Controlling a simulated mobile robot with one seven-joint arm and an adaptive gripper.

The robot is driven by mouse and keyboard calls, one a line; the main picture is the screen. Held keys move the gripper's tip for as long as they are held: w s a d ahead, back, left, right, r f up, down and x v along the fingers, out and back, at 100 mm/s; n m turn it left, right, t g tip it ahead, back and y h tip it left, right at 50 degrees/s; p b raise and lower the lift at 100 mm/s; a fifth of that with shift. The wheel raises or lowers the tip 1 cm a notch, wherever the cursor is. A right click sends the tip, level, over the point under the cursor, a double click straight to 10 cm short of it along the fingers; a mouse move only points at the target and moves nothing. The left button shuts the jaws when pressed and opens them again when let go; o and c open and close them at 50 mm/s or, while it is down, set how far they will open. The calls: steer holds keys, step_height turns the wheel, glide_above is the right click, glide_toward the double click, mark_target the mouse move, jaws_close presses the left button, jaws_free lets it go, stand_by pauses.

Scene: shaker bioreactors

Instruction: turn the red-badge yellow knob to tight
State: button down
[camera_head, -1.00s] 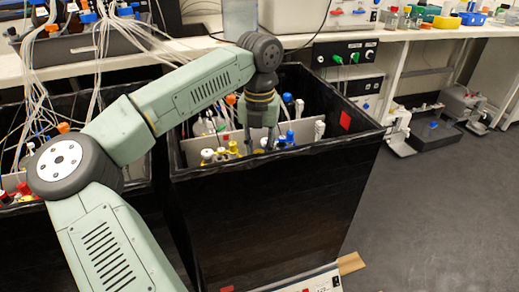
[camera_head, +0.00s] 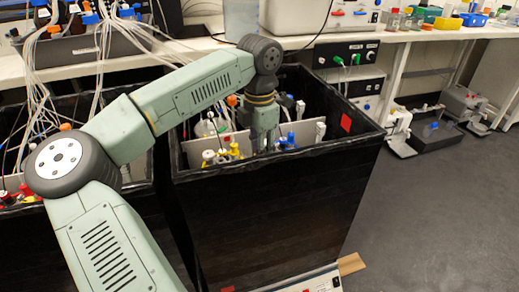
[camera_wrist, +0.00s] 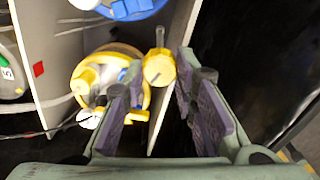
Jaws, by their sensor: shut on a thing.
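The yellow knob (camera_wrist: 158,69) stands at the edge of a grey panel in the wrist view, with a thin grey stem above it. My gripper (camera_wrist: 156,82) has its purple-padded fingers on either side of the knob and is shut on it. In the head view my gripper (camera_head: 264,128) reaches down into the black box (camera_head: 285,215), and its fingertips are hidden. A red badge (camera_wrist: 38,68) is on a grey panel at the left of the wrist view. Another red patch (camera_head: 345,121) is on the box's inner right wall.
A vessel with a yellow top (camera_wrist: 95,72) and tubing stands just left of my fingers, close to them. A blue-topped vessel (camera_wrist: 130,8) is beyond it. White-capped fittings (camera_head: 320,130) stand right of my gripper. The floor (camera_head: 430,220) at the right is clear.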

steer(key=shift+w+m, duration=0.1)
steer(key=shift+m, duration=0.4)
steer(key=c, duration=1.3)
jaws_free()
step_height(320, 180, up, 12)
